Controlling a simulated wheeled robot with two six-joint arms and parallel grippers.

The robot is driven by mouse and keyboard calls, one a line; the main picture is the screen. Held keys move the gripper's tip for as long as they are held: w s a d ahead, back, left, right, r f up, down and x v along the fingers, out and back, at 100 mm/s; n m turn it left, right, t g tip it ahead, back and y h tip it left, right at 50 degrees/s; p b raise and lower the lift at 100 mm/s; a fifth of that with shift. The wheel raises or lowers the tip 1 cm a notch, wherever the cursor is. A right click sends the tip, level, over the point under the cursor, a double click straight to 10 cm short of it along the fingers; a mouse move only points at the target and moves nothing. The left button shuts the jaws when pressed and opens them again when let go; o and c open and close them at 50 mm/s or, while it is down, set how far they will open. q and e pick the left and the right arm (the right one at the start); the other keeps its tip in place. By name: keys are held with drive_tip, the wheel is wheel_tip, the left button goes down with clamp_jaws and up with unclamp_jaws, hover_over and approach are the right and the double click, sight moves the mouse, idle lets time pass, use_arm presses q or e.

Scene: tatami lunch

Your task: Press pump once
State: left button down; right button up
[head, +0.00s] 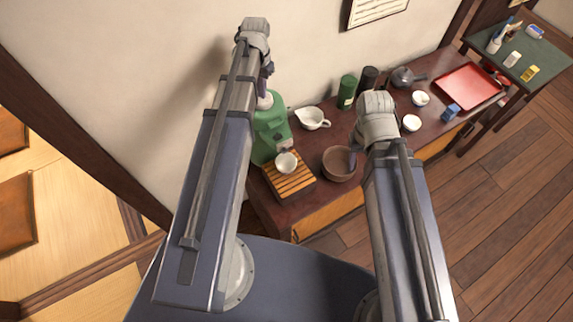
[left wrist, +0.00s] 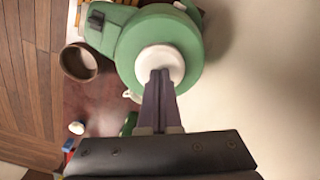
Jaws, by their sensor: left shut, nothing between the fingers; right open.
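The green pump dispenser (head: 270,128) stands at the left end of the dark sideboard, against the wall. Its white round pump top (head: 265,101) shows just below my left gripper (head: 266,84). In the left wrist view the pump top (left wrist: 159,59) sits in the middle of the green lid (left wrist: 190,40). There the left gripper (left wrist: 160,74) is shut and empty, its fingertips over the near edge of the pump top. I cannot tell whether they touch it. A small white cup (head: 287,163) is under the spout. My right gripper (head: 356,146) is open beside the brown bowl.
A slatted wooden tray (head: 291,188) holds the cup. The brown bowl (head: 336,164), a white spouted bowl (head: 312,117), a green canister (head: 347,92) and a dark kettle (head: 403,77) stand on the sideboard. A red tray (head: 469,87) lies at the far right end.

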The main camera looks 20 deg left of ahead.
use_arm(q)
drive_tip(key=shift+f+b, duration=1.1)
drive_tip(key=shift+f, duration=0.1)
drive_tip(key=shift+r, duration=0.15)
drive_tip(key=shift+r+p, duration=1.6)
drive_tip(key=shift+p, duration=0.15)
drive_tip(key=shift+r, duration=0.1)
wheel_tip(320, 180, up, 6)
drive_tip(key=p, duration=0.6)
